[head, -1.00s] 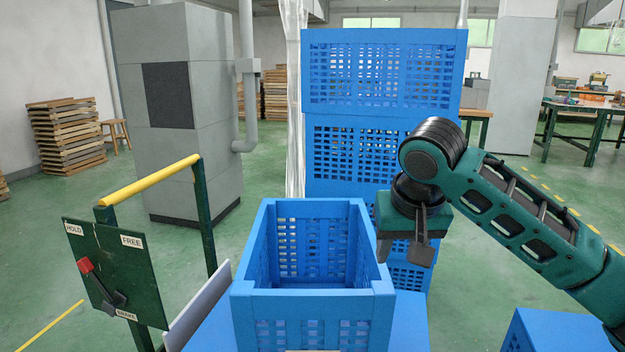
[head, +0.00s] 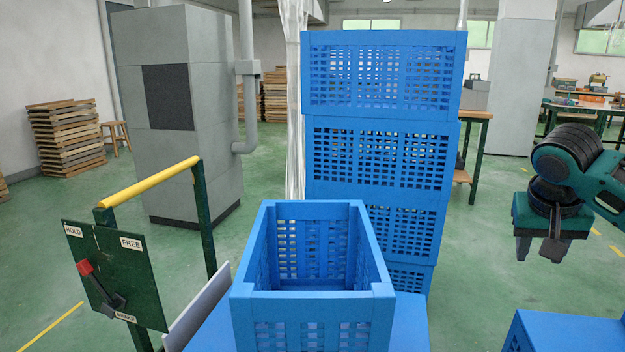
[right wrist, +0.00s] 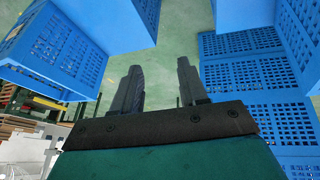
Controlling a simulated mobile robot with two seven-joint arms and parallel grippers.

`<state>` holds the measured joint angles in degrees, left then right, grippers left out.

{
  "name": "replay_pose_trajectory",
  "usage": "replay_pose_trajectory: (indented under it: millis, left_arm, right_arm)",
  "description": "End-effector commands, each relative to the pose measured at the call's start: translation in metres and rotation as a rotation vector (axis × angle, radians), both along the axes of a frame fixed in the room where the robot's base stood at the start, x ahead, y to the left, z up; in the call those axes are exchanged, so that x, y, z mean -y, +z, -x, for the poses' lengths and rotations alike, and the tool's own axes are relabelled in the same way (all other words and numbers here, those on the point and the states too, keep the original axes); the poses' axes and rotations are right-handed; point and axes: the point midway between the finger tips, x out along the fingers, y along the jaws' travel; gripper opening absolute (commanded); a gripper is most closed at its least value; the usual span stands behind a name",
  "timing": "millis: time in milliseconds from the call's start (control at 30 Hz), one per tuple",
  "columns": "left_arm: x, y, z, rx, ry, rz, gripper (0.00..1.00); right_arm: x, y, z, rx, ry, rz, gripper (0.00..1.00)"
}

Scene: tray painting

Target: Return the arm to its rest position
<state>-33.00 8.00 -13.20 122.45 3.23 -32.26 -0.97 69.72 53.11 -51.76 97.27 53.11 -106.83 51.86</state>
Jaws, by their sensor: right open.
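My right arm comes in from the right edge of the head view. Its gripper (head: 538,250) hangs fingers down over the floor, to the right of the crate stack and clear of it. In the right wrist view the two fingers of the right gripper (right wrist: 160,85) stand apart with only green floor between them, so it is open and empty. My left gripper is not in view.
An open blue crate (head: 242,290) stands in front on a blue surface, and looks empty. A tall stack of blue crates (head: 380,130) rises behind it. A green lever panel (head: 130,265) and yellow-topped rail (head: 150,182) stand left. Another blue surface (head: 565,332) is front right.

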Motion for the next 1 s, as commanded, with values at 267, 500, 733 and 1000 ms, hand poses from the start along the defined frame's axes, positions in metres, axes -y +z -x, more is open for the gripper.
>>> replay_pose_trajectory:
  millis: [267, 500, 733, 1000]
  left_arm:
    - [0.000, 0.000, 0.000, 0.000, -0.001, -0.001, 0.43]
    - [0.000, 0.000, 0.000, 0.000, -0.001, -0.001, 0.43]
    - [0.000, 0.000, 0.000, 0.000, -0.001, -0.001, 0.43]
    - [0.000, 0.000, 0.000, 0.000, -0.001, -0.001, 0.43]
  right_arm:
    - [0.001, -0.065, 0.000, 0.017, 0.142, 0.026, 0.43]
    - [-0.012, -0.139, 0.011, 0.053, 0.359, 0.059, 0.43]
    - [-0.026, -0.205, 0.041, 0.105, 0.598, 0.113, 0.43]
    - [-0.043, -0.258, 0.096, 0.170, 0.883, 0.200, 0.43]
